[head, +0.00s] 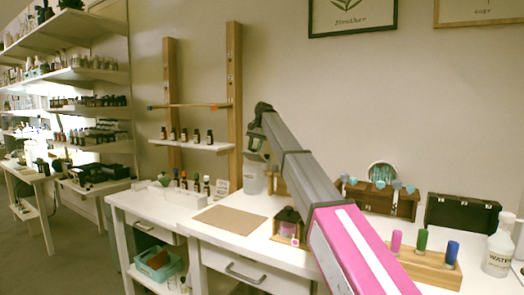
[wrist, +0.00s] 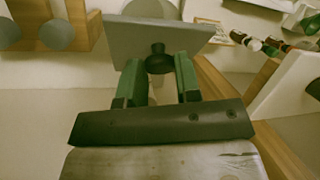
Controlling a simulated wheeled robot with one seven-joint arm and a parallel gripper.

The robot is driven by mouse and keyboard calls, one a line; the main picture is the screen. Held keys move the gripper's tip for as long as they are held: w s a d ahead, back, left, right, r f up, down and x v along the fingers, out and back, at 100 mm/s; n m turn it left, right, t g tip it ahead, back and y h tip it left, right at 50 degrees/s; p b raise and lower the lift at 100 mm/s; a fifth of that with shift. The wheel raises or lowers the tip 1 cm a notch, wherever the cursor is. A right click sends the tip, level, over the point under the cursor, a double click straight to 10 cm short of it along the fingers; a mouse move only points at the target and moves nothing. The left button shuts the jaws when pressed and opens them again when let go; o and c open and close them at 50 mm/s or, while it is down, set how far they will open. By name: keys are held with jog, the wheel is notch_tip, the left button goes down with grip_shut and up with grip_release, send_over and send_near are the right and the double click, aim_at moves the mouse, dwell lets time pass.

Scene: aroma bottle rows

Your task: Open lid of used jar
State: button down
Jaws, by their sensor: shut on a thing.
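My gripper (head: 258,143) is at the end of the raised arm, above the back of the white table. In the wrist view, my gripper (wrist: 159,72) has its two green fingers closed on the dark knob of a grey flat lid (wrist: 132,38). The lid looks slightly tilted in that view. In the head view, a pale translucent jar (head: 252,180) stands just below my gripper, partly behind the arm. Part of a pale round thing, perhaps the jar, shows beyond the lid in the wrist view (wrist: 150,8). I cannot tell whether lid and jar touch.
A brown board (head: 229,220) lies on the white table. A small wooden box (head: 287,227) stands right of it. A wooden holder (head: 425,266) with coloured bottles and a white water bottle (head: 498,250) are at the right. A wooden shelf frame (head: 233,100) rises behind.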

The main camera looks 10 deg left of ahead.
jog(key=shift+w+r+g, duration=0.1)
jog(key=shift+w+g, duration=0.15)
jog(key=shift+g, duration=0.05)
